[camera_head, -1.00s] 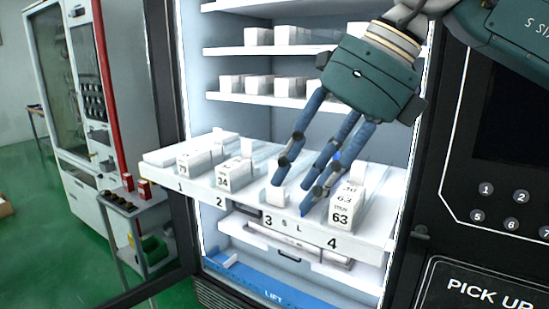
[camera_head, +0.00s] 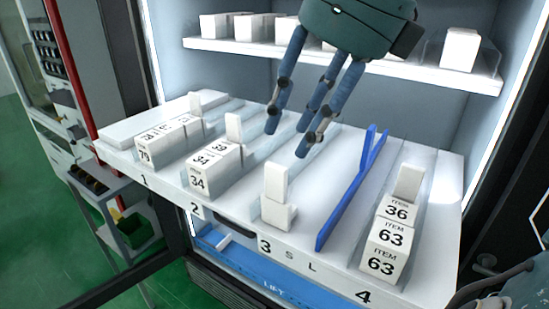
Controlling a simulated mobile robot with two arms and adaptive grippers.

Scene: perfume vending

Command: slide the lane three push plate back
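The lane three push plate (camera_head: 275,183) is a small white upright plate with a low block at its foot. It stands near the front of lane 3 on the pulled-out white shelf (camera_head: 225,229), above the printed "3". My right gripper (camera_head: 289,137) comes down from the top with blue jointed fingers. Its fingers are spread and empty, above and behind the plate, apart from it in the picture. Their exact height over the shelf I cannot tell. My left gripper is not in view.
A blue upright divider (camera_head: 347,198) stands right of lane 3. White boxes fill lane 1 (camera_head: 145,153), lane 2 (camera_head: 199,182) and lane 4 (camera_head: 382,263). An upper shelf (camera_head: 231,46) with boxes is behind my gripper. Lane 3 looks bare behind the plate.

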